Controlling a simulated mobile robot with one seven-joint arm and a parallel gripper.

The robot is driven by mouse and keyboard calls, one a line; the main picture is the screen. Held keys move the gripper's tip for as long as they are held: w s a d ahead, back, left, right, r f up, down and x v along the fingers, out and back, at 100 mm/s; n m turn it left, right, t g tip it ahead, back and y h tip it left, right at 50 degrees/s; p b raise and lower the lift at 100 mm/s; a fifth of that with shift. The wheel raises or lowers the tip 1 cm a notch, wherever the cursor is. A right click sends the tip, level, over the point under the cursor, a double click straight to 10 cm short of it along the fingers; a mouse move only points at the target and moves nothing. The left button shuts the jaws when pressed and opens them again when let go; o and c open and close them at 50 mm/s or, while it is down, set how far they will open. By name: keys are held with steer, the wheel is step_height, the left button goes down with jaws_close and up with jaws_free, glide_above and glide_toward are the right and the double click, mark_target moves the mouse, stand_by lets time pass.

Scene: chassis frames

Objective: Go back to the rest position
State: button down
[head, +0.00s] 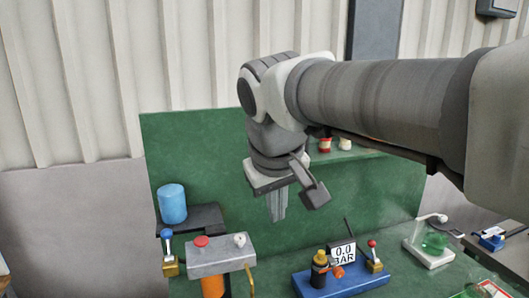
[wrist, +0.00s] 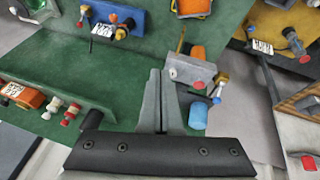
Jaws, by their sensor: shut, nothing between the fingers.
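My gripper (head: 279,219) hangs from the raised arm in front of the green back panel (head: 370,205) in the head view. Its fingers point down and are closed together with nothing between them. In the wrist view the two grey fingers (wrist: 160,73) lie side by side over the green surface. The fingertips appear apart from the objects around them.
A grey block with a red button (head: 201,241) and a blue cylinder (head: 172,204) stand at left. A white plate with a green flask (head: 433,242) is at right. Small jars sit on a shelf behind the arm.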

steer(key=s+d+f+m, duration=0.4)
steer(key=s+d+f, duration=0.7)
steer(key=s+d, duration=0.1)
steer(key=shift+s+f+m+t+b, duration=0.2)
steer(key=shift+s+m+t+b, duration=0.1)
steer(key=shift+s+m+b, duration=0.15)
